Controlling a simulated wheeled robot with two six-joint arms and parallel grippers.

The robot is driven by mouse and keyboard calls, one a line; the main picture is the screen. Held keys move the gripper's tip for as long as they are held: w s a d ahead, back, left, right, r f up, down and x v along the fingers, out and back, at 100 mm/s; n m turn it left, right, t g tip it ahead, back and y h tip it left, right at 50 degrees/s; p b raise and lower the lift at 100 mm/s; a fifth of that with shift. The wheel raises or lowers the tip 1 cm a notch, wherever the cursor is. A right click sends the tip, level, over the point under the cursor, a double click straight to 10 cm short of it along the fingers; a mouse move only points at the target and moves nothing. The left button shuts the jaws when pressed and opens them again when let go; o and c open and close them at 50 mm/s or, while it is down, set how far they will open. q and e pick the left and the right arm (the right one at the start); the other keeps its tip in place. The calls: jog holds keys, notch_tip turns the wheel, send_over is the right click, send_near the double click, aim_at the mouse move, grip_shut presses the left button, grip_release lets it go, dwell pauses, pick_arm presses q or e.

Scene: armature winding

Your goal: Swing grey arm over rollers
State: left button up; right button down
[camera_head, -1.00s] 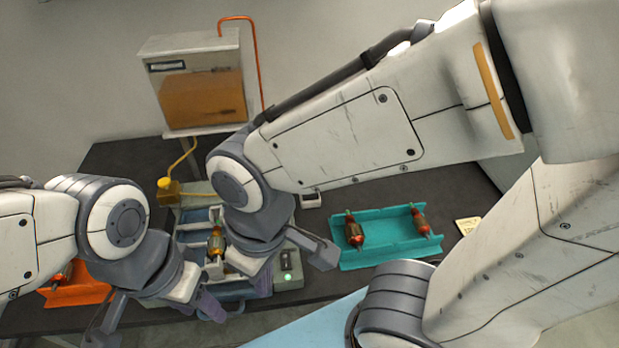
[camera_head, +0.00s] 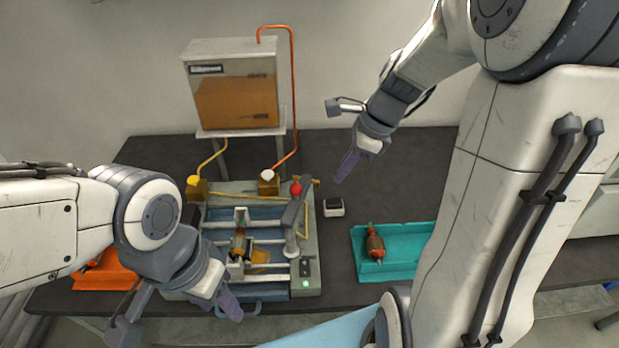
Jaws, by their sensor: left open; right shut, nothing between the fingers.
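The winding machine (camera_head: 311,270) stands on the dark table, with an armature (camera_head: 238,244) lying across its rollers in the middle. The grey arm (camera_head: 294,214) is on a post at the machine's right side, beside the rollers and not over them. A red knob (camera_head: 295,188) is near its far end.
A teal tray (camera_head: 400,268) with an armature (camera_head: 374,244) is at right, partly behind my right arm. An orange tray (camera_head: 95,280) is at left, partly behind my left arm. A box with orange liquid (camera_head: 235,100) stands behind, with tubes. A small black-and-white block (camera_head: 333,207) sits right of the machine.

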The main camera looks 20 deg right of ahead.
aim_at(297, 193)
jog(key=shift+w+d+m, duration=0.15)
jog(key=shift+d+m, duration=0.4)
jog(key=shift+d, duration=0.05)
jog(key=shift+w+d+m, duration=0.15)
jog(key=shift+d+m, duration=0.4)
jog(key=shift+d, duration=0.05)
jog(key=w+a+f+p, duration=0.1)
jog(key=w+a+f, duration=0.3)
jog(key=f, duration=0.5)
jog(key=shift+w+a+f, duration=0.15)
jog(key=shift+w+a, duration=0.1)
jog(key=shift+a, duration=0.9)
